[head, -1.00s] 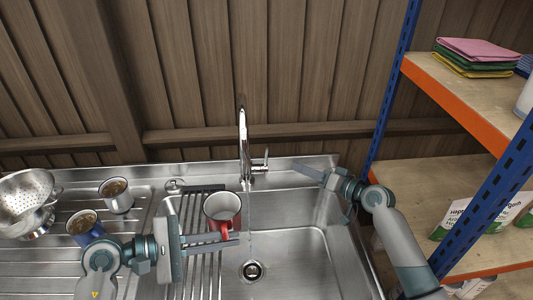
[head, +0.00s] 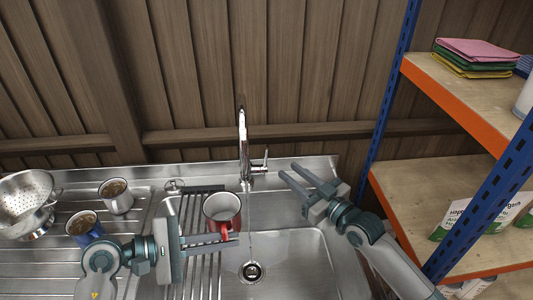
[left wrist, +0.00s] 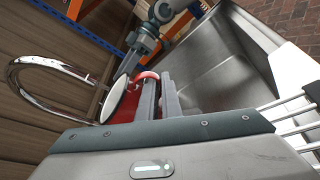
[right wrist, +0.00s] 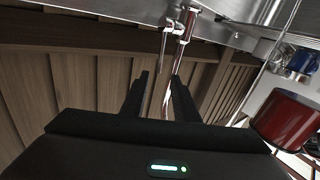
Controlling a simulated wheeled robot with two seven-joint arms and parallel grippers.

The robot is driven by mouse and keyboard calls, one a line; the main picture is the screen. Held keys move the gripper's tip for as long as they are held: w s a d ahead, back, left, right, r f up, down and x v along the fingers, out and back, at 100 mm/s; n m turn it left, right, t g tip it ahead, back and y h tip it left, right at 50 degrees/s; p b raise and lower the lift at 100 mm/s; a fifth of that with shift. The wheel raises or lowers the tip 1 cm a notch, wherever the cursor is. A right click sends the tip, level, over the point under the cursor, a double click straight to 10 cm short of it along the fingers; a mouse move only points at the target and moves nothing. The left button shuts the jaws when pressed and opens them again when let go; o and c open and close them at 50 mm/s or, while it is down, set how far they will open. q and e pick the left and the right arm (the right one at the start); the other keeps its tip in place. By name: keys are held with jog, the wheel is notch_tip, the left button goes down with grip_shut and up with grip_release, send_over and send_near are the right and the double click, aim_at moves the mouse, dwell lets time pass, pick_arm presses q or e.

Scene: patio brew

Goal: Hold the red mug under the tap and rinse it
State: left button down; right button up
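The red mug (head: 222,207) with a pale inside is upright over the left part of the sink. My left gripper (head: 230,239) is shut on its handle; the mug also shows in the left wrist view (left wrist: 122,98) and right wrist view (right wrist: 288,118). The chrome tap (head: 243,145) stands behind the sink, its lever (head: 260,165) on the right side. A thin water stream (head: 251,215) falls just right of the mug, apparently outside it. My right gripper (head: 291,172) is open and empty, its fingertips a little right of the lever.
The steel sink (head: 310,255) has a drain (head: 251,272) and a rack (head: 195,205) at its left. Two filled mugs, one steel (head: 117,198) and one blue (head: 83,226), stand on the drainboard beside a colander (head: 25,195). A shelf unit (head: 450,85) borders the right.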

aim_at(267, 153)
jog(key=shift+w, duration=0.1)
jog(key=x, duration=1.2)
jog(key=shift+c, duration=0.7)
grip_shut()
dwell(0.6)
